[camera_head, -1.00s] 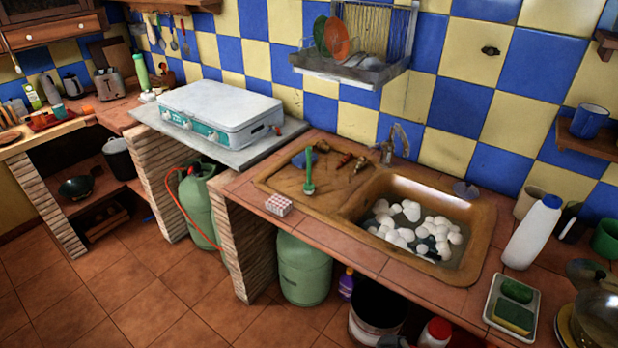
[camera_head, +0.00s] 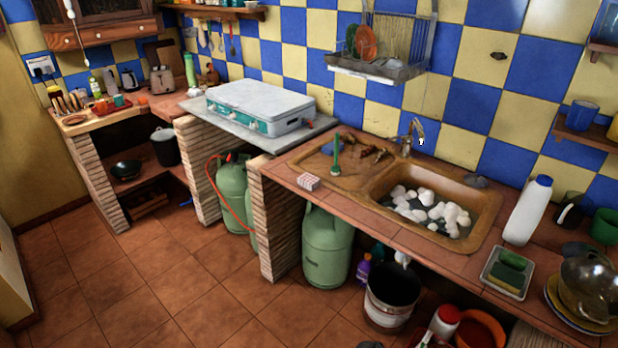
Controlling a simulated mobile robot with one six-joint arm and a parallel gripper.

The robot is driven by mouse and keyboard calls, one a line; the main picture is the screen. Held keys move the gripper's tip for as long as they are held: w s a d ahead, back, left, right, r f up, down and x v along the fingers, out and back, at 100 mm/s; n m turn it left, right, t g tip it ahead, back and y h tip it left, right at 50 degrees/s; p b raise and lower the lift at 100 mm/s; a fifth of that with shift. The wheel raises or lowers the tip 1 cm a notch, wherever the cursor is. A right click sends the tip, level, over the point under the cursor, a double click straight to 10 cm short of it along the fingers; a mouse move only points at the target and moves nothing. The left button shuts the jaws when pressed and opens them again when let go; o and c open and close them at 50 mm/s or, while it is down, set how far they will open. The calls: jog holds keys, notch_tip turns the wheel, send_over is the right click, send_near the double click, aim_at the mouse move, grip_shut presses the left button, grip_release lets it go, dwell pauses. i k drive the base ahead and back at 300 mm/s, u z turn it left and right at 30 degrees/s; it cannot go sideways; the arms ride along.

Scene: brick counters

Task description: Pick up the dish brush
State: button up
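A green-handled brush (camera_head: 336,156), which looks like the dish brush, stands upright on the brown drainboard (camera_head: 312,172) left of the sink basin. My gripper is not in view.
The sink basin (camera_head: 478,205) holds white foam, with a faucet (camera_head: 412,135) behind it. A dish rack (camera_head: 375,70) hangs above. A white bottle (camera_head: 528,210) and sponge tray (camera_head: 506,272) stand at right. A bucket (camera_head: 390,300) and green gas cylinder (camera_head: 326,248) stand below. Tiled floor at lower left is clear.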

aim_at(335, 169)
jog(key=u, duration=0.2)
jog(key=k, duration=0.75)
jog(key=u, duration=0.75)
jog(key=i, duration=0.7)
jog(key=u, duration=0.3)
jog(key=i, duration=2.1)
jog(key=z, duration=0.4)
